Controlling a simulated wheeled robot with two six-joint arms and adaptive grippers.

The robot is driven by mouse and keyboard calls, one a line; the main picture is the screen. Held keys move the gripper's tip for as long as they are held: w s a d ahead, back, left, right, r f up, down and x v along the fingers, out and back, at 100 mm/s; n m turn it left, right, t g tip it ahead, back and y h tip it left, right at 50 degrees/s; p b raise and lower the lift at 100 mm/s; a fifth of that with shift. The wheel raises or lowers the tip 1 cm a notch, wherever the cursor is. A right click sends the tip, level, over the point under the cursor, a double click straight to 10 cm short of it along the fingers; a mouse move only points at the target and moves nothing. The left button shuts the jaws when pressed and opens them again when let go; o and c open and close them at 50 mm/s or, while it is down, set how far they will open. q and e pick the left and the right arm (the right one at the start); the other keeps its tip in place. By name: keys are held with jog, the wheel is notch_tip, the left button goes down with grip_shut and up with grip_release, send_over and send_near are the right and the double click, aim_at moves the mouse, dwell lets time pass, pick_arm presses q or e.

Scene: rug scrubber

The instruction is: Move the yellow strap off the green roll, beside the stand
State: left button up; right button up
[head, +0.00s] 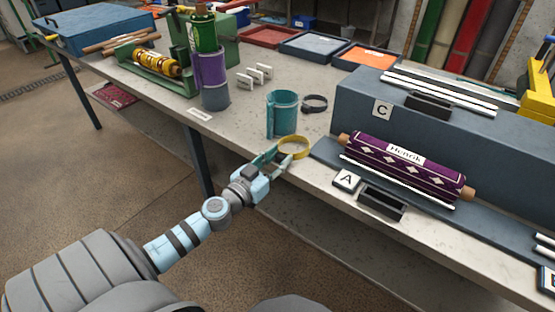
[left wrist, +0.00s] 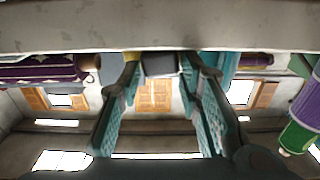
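A yellow strap (head: 293,147) forms a loop at the table's front edge, in front of an upright teal holder (head: 285,114). It is off the green roll (head: 203,34), which stands upright at the back left with purple and grey sections beneath it. My left gripper (head: 279,157) reaches in from the front, with its teal fingers at the strap. The left wrist view shows its fingers (left wrist: 160,68) spread apart. Whether they touch the strap is unclear. My right gripper is not in view.
A purple patterned roll (head: 405,167) lies on the grey stand at right, behind label A (head: 347,180). White clips (head: 254,76) and coloured trays (head: 313,45) sit farther back. Bare tabletop (head: 240,125) lies left of the holder.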

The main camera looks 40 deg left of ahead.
pick_arm(q)
jog(key=shift+o, duration=0.7)
jog(key=shift+s+r, duration=0.1)
jog(key=shift+r, duration=0.05)
jog(key=s, duration=0.1)
jog(key=s+b, duration=0.1)
jog(key=s, duration=0.2)
jog(key=shift+s+d+f, duration=0.1)
jog(key=shift+s+f, duration=0.15)
jog(key=shift+s, duration=0.15)
jog(key=s, duration=0.7)
jog(key=shift+r, duration=0.2)
